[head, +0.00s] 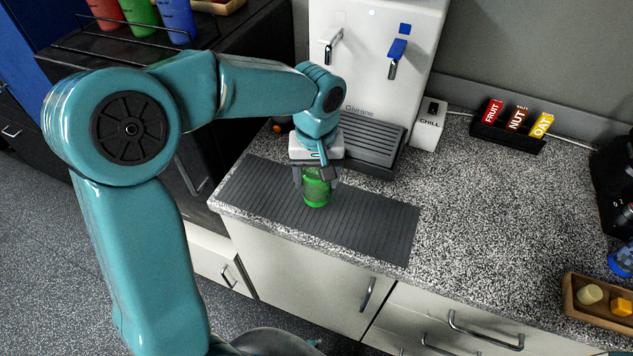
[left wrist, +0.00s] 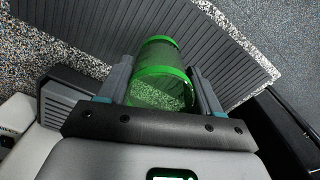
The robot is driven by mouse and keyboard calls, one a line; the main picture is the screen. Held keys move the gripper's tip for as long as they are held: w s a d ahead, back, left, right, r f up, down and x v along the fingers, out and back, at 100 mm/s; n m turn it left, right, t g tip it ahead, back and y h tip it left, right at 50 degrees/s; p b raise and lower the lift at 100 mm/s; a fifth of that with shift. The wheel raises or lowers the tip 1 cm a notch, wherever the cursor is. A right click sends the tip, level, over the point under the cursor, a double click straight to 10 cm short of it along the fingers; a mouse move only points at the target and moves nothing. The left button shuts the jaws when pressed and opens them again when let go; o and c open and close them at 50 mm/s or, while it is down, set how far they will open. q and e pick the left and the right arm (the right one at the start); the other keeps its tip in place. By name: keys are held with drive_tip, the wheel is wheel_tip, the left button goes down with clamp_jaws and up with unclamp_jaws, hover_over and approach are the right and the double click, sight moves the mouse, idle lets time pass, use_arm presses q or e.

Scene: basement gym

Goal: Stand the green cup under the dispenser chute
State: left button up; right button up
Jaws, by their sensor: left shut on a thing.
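The green cup (head: 316,189) is clear green with a brighter green rim and base band. My left gripper (head: 315,177) is shut on it, over the dark ribbed mat (head: 355,222) at the counter's front edge. In the left wrist view the cup (left wrist: 162,80) sits between the two fingers of the left gripper (left wrist: 162,85). I cannot tell whether the cup touches the mat. The white dispenser (head: 375,60) stands behind, with a grey-handled tap, a blue-handled tap (head: 397,50) and a grey drip tray (head: 372,140). No chute is clearly identifiable. My right gripper is not in view.
A white box marked CHILL (head: 429,125) stands right of the dispenser. A black rack (head: 507,137) holds FRUIT, NUT and OAT packets. A wooden tray (head: 600,308) is at the right front. The speckled counter (head: 480,215) between them is clear. Coloured bottles (head: 140,15) stand at upper left.

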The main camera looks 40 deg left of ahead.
use_arm(q)
wheel_tip(320, 180, down, 2)
drive_tip(key=shift+f, duration=0.25)
drive_tip(key=shift+f, duration=0.1)
drive_tip(key=o, duration=1)
drive_tip(key=shift+o, duration=0.2)
